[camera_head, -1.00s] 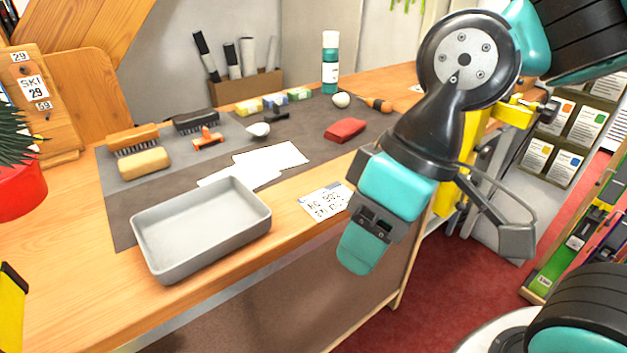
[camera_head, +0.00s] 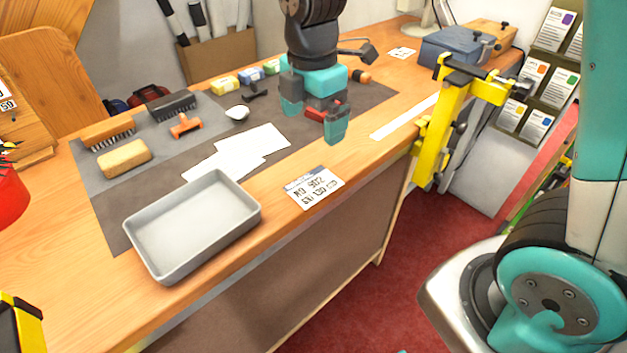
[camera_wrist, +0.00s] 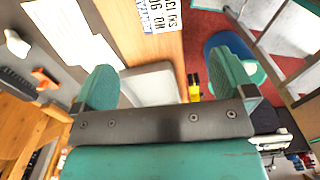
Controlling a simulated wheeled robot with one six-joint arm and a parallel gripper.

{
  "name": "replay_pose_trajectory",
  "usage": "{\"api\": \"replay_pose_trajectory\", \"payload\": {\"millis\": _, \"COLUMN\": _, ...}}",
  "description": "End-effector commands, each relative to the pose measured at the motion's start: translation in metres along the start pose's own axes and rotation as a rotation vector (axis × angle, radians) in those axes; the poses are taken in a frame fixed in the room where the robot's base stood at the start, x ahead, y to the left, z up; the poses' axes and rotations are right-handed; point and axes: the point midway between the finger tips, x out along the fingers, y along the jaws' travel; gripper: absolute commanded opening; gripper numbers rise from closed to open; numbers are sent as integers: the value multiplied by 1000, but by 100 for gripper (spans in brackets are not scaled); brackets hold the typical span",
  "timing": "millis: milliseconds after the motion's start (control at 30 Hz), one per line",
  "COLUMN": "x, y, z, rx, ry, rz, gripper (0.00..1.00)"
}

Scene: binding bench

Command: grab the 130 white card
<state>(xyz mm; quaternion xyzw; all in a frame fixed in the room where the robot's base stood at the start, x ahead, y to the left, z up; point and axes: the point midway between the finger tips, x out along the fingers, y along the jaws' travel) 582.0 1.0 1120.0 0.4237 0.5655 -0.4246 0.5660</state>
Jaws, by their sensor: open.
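A white printed card (camera_head: 314,187) lies flat on the bench near its front edge, right of the grey tray; its lettering seems to include "130". In the wrist view the printed card (camera_wrist: 160,14) is upside down at the top. Two blank white sheets (camera_head: 225,164) lie overlapping on the dark mat behind the tray; they also show in the wrist view (camera_wrist: 72,30). My gripper (camera_head: 314,115) is open and empty, above the bench, beyond the printed card. In the wrist view my gripper's fingers (camera_wrist: 165,80) stand wide apart with no card between them.
The grey tray (camera_head: 135,228) stands at the front left. Brushes, a sponge (camera_head: 124,158) and an orange tool (camera_head: 186,126) lie on the mat. A red object (camera_head: 316,114) is partly hidden by my gripper. A yellow clamp-like frame (camera_head: 440,130) stands at the bench's right end.

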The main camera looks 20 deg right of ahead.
Motion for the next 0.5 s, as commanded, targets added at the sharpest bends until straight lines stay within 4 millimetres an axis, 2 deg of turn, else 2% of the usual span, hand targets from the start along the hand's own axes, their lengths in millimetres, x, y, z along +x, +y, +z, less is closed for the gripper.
{"api": "replay_pose_trajectory", "payload": {"millis": 100, "x": 29, "y": -1, "z": 0, "rx": 2, "ry": 1, "rz": -8, "gripper": 100}}
{"api": "replay_pose_trajectory", "payload": {"millis": 300, "x": 71, "y": -1, "z": 0, "rx": 2, "ry": 1, "rz": -6, "gripper": 100}}
{"api": "replay_pose_trajectory", "payload": {"millis": 500, "x": 92, "y": 0, "z": 0, "rx": 3, "ry": 1, "rz": -1, "gripper": 100}}
